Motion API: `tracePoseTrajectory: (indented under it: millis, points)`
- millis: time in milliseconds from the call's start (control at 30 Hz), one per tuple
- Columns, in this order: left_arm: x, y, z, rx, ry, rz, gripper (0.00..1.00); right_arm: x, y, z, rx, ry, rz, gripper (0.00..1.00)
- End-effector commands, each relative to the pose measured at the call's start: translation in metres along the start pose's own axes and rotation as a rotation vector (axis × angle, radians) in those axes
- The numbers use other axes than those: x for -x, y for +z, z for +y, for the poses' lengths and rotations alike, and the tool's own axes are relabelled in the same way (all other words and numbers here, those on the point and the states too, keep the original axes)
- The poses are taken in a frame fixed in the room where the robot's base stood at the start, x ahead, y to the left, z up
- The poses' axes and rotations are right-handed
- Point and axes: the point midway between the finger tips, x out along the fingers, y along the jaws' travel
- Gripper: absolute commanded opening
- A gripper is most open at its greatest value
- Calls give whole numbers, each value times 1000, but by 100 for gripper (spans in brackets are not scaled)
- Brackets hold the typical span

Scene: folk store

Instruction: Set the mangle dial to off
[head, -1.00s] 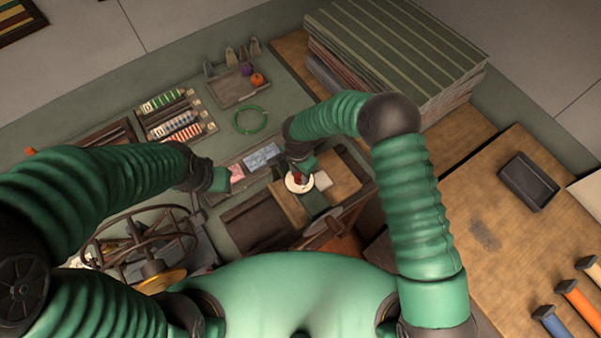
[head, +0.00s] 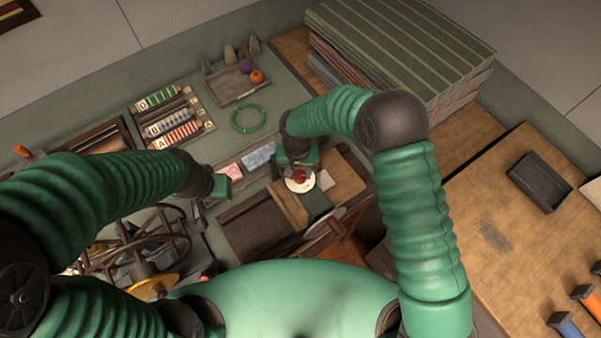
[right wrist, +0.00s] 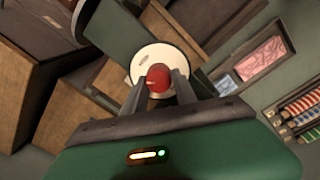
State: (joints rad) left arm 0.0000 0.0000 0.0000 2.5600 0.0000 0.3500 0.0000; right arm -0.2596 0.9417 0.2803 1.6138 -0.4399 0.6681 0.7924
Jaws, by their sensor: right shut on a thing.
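The mangle dial is a white round plate (head: 306,185) with a red knob (head: 299,176), on the mangle at the middle of the head view. In the right wrist view the white plate (right wrist: 145,62) lies behind the red knob (right wrist: 158,77). My right gripper (right wrist: 160,84) has one finger on each side of the red knob and is shut on it. The marks on the plate are too small to read. My left gripper (head: 200,205) is low at the left of the mangle, apart from the dial. Its fingers are too small to judge.
A pink card (head: 230,170) and a blue-grey card (head: 259,156) lie behind the mangle. A dark wheel frame (head: 135,245) stands at the left.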

Motion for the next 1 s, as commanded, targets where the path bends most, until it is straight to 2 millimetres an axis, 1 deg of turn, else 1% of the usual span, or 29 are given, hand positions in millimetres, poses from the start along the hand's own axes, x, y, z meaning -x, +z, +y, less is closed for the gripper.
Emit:
tracePoseTrajectory:
  millis: [33,400,1000]
  points:
    - [-5,1,0,0,0,0,36,-5,5,-2,44,0,-9,0]
    - [-18,4,0,0,0,0,36,-4,6,-1,393,0,5,0]
    - [-25,6,0,0,0,0,36,-3,7,2,962,-1,27,0]
